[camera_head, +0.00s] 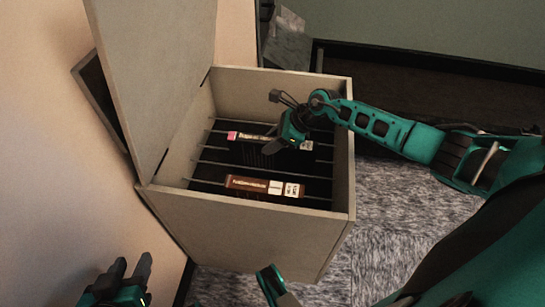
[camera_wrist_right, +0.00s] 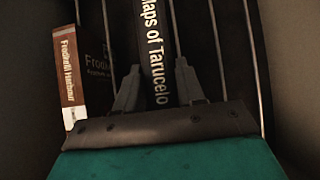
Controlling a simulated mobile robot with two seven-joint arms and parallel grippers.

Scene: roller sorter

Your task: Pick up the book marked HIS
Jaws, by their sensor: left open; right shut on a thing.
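A thin black book (camera_wrist_right: 153,40) with "Maps of Tarucelo" on its spine stands spine up in the open box (camera_head: 250,235). In the head view its spine (camera_head: 250,137) has a pink end and a white label at the other end, too small to read. My right gripper (camera_head: 276,143) reaches down into the box. In the right wrist view its fingers (camera_wrist_right: 157,78) are shut on the black book from both sides. A brown-spined book (camera_head: 248,184) stands nearer the box's front; its label letters are unreadable. My left gripper (camera_head: 131,268) is open and empty, outside the box at lower left.
The box's lid (camera_head: 155,60) stands open on the left. Thin rods (camera_head: 212,163) run across inside the box and divide it into slots. A wall is close on the left. Patterned carpet (camera_head: 385,215) lies free to the right of the box.

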